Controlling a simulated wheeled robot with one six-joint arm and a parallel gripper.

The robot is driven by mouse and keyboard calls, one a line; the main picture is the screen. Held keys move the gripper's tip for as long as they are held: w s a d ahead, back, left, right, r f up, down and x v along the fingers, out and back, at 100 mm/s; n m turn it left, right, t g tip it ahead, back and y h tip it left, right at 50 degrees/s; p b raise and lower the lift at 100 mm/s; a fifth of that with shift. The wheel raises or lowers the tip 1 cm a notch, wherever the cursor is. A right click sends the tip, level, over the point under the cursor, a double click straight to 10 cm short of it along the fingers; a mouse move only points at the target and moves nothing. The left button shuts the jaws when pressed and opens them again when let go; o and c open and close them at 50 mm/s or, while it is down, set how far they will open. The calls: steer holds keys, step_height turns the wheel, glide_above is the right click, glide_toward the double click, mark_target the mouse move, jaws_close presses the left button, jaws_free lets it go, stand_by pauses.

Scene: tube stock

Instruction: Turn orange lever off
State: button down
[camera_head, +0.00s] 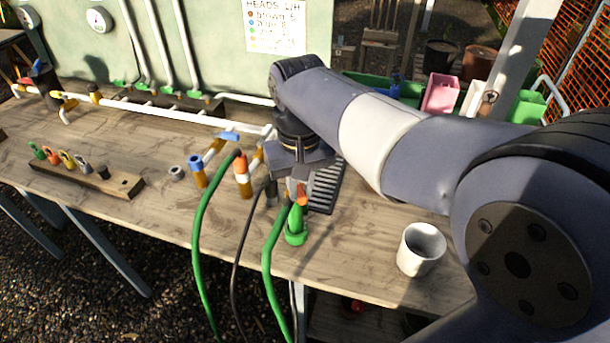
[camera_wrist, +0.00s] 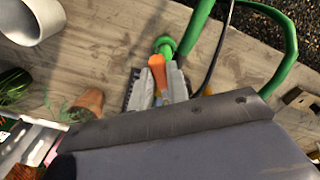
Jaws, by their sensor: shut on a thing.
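The orange lever (camera_head: 302,195) shows as a small orange piece under my gripper (camera_head: 292,190) in the head view. It sits above a green hose fitting (camera_head: 295,238) near the table's front edge. In the wrist view the orange lever (camera_wrist: 157,72) is between the two grey fingers of my gripper (camera_wrist: 161,86), just behind the round green fitting (camera_wrist: 165,46). My gripper is shut on the lever. The fingers and wrist hide most of the valve body and part of the lever.
Green hoses (camera_head: 201,235) and a dark hose hang over the front edge. A blue-capped brass valve (camera_head: 197,172) and an orange-collared one (camera_head: 242,172) stand left of my gripper. A white mug (camera_head: 421,250) stands to the right.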

steer(key=shift+a+m+p, duration=0.35)
steer(key=shift+m+p, duration=0.1)
steer(key=shift+m, duration=0.7)
steer(key=shift+a+m+p, duration=0.4)
steer(key=shift+m+p, duration=0.05)
steer(key=shift+m, duration=0.75)
steer(key=shift+a+m+p, duration=0.35)
steer(key=shift+m+p, duration=0.1)
steer(key=shift+m, duration=0.7)
steer(key=c, duration=1.4)
jaws_free()
steer(key=shift+o, duration=0.2)
step_height(320, 180, up, 11)
steer(key=shift+f, duration=0.15)
